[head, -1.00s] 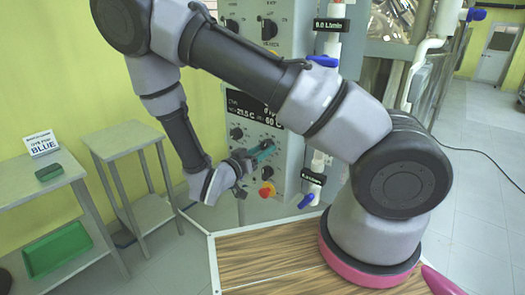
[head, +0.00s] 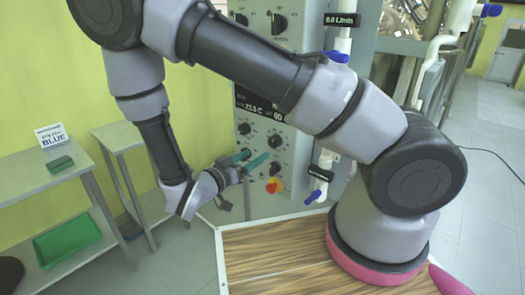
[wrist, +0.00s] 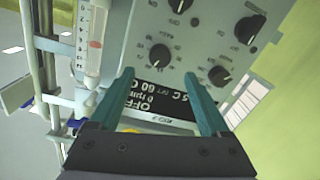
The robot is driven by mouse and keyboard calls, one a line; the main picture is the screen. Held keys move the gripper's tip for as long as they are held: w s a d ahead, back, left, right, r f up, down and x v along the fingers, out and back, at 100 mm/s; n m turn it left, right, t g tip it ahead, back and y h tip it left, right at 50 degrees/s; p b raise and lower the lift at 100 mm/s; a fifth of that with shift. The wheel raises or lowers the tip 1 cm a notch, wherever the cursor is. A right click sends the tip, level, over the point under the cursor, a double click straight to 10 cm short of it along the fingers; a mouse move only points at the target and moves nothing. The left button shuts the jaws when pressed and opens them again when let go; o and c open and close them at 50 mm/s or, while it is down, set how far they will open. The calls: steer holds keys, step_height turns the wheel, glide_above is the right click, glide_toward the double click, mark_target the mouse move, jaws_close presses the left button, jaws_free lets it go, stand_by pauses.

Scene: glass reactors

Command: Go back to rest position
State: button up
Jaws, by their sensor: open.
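My gripper (head: 248,160) is in front of the lower part of the grey control panel (head: 271,95) in the head view, its teal fingers pointing at the panel. In the wrist view the two fingers of my gripper (wrist: 158,90) stand wide apart with nothing between them. The panel's black knobs (wrist: 160,55) and its dark display (wrist: 155,112) lie beyond the fingers. A red and yellow button (head: 273,186) is just below the fingers in the head view. I cannot tell whether the fingers touch the panel.
Blue-handled valves (head: 313,196) and pipes are right of the panel. Open floor (head: 490,150) lies at the far right.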

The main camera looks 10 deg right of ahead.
steer(key=shift+v, duration=1.05)
steer(key=s+d+r+m+g+y, duration=0.1)
steer(key=s+d+r+g+y, duration=0.15)
steer(key=d+r+g, duration=0.3)
steer(key=s+d+r+g+y, duration=0.1)
steer(key=d+r+g+y, duration=0.35)
steer(key=r+g, duration=0.25)
steer(key=s+d+r+n+t+y, duration=0.2)
steer(key=r+t+y, duration=0.2)
steer(key=r, duration=0.5)
steer(key=s+d+r+n+t+y, duration=0.2)
steer(key=r+t+y, duration=0.2)
steer(key=r, duration=0.6)
steer(key=shift+r+t+y, duration=0.3)
steer(key=shift+t+y, duration=0.05)
steer(key=shift+y, duration=0.15)
steer(key=shift+d, duration=0.15)
